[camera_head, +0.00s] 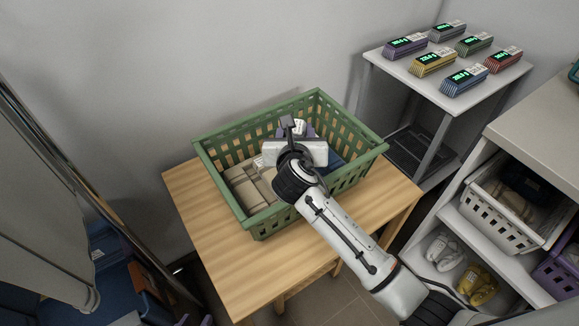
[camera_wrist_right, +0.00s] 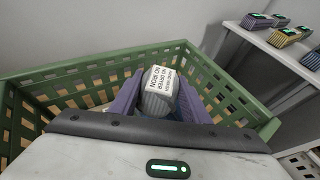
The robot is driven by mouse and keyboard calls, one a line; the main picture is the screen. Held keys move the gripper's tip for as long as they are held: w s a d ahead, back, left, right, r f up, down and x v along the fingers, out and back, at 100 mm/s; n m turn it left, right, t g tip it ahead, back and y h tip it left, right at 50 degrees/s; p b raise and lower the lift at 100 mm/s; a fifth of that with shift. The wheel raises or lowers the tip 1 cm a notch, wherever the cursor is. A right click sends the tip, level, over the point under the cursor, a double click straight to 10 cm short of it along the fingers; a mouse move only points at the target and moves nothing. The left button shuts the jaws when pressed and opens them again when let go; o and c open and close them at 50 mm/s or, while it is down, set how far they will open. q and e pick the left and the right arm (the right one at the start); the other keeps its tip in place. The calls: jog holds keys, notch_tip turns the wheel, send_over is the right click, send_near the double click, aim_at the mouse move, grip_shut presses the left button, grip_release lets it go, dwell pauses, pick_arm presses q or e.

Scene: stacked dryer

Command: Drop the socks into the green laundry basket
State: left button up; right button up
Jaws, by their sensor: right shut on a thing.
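The green laundry basket (camera_head: 229,139) stands on a wooden table and holds folded beige cloth (camera_head: 245,190) and a dark blue cloth (camera_head: 336,170). My right gripper (camera_head: 298,129) reaches over the basket from the lower right. In the right wrist view its two purplish fingers (camera_wrist_right: 158,96) are shut on a grey rolled bundle with a white printed label, which looks like the socks (camera_wrist_right: 157,101). The green basket (camera_wrist_right: 85,72) surrounds the bundle in that view. How far the bundle is above the basket's contents cannot be told. My left gripper is not in view.
The wooden table (camera_head: 210,245) has bare room in front of the basket. A grey side table (camera_head: 400,72) at the back right carries several striped blocks with green displays. A shelf unit (camera_head: 520,130) at the right holds a white basket (camera_head: 490,208) and shoes.

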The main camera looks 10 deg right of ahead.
jog(key=shift+f+b, duration=0.35)
jog(key=shift+f, duration=0.15)
pick_arm(q)
jog(key=shift+f, duration=0.75)
pick_arm(e)
jog(key=o, duration=1.1)
pick_arm(q)
jog(key=shift+r, duration=0.1)
jog(key=shift+r+p, duration=0.65)
jog(key=shift+p, duration=0.1)
pick_arm(e)
jog(key=v, duration=1)
jog(key=shift+s, duration=0.25)
